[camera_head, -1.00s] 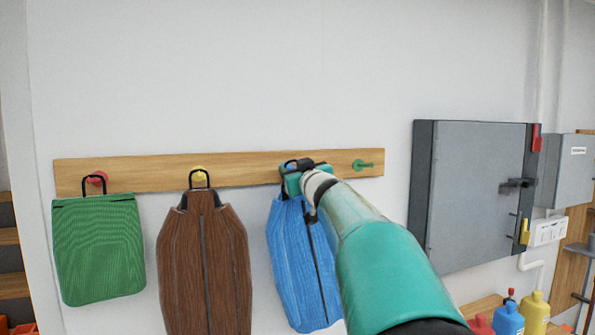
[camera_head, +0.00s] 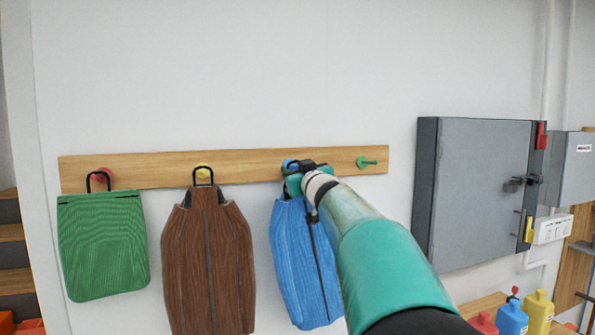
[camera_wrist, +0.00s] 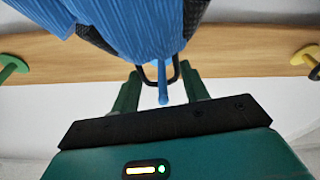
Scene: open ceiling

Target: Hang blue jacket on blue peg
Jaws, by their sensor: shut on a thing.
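The blue jacket (camera_head: 303,262) hangs upright below the board, just right of the brown jacket. My gripper (camera_head: 293,178) is at its top, shut on its black hanging loop. In the wrist view, the blue jacket (camera_wrist: 150,25) fills the top, and the black loop (camera_wrist: 177,72) lies between the fingers of my gripper (camera_wrist: 162,93). The blue peg (camera_wrist: 163,92) shows between the sides of the loop, and the loop appears to be around it. In the head view, the blue peg (camera_head: 287,164) is partly hidden behind my gripper.
A wooden board (camera_head: 235,172) carries the pegs. A green bag (camera_head: 103,245) hangs on the red peg (camera_head: 101,174), and a brown jacket (camera_head: 207,260) on the yellow peg (camera_head: 203,171). The green peg (camera_head: 366,162) is bare. A grey cabinet (camera_head: 480,190) stands to the right.

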